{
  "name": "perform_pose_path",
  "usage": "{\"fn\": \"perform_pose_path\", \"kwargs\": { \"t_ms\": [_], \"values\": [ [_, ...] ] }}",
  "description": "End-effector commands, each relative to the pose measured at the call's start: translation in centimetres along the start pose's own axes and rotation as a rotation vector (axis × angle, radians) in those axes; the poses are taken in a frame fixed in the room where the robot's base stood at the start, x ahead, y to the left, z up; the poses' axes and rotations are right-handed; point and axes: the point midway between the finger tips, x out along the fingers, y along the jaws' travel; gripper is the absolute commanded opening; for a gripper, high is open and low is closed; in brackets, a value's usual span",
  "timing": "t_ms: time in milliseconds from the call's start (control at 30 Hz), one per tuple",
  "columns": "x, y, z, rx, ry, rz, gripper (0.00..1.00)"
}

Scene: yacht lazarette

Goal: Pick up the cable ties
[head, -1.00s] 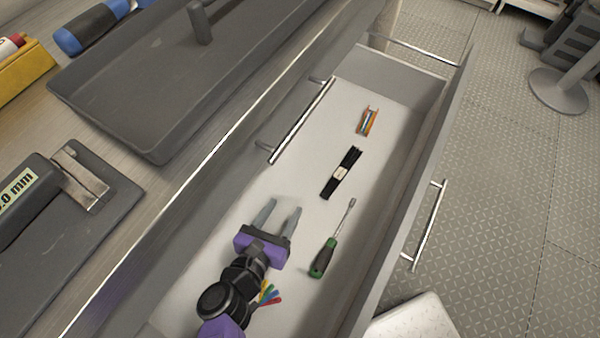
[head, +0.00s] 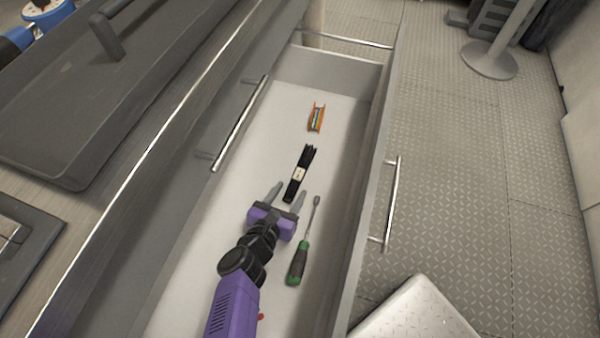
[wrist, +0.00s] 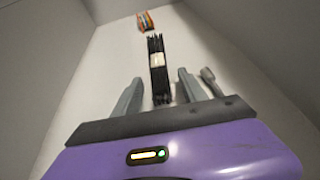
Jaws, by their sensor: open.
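The cable ties (head: 304,160) are a black bundle with a pale band, lying on the white floor of the open drawer. My gripper (head: 286,195) is open and empty. In the head view its fingertips are close to the near end of the bundle. In the wrist view, the cable ties (wrist: 158,66) stretch ahead, with their near end in line with the gap between the fingers of my gripper (wrist: 156,82). I cannot tell how high the fingers are above the drawer floor.
A green-handled screwdriver (head: 299,262) lies just right of my gripper. A small orange item (head: 316,117) lies beyond the cable ties. The drawer's right wall (head: 372,170) and a closed drawer front with a handle (head: 240,125) on the left bound the space.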

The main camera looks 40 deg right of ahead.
Motion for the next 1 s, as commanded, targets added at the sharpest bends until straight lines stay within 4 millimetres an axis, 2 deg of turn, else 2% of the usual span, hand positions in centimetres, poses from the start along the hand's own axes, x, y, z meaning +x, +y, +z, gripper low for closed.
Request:
{"fn": "perform_pose_path", "kwargs": {
  "t_ms": [267,367,533,867,1000],
  "values": [
    [0.44,0.02,0.03,-0.001,0.0,0.001,0.5],
    [0.43,0.02,0.03,-0.001,0.0,0.001,0.34],
    [0.42,0.02,0.02,-0.001,0.0,0.001,0.01],
    [0.38,0.02,0.1,-0.001,0.0,0.001,0.0],
    [0.11,0.05,0.7,0.0,0.0,0.001,0.0]
  ]
}}
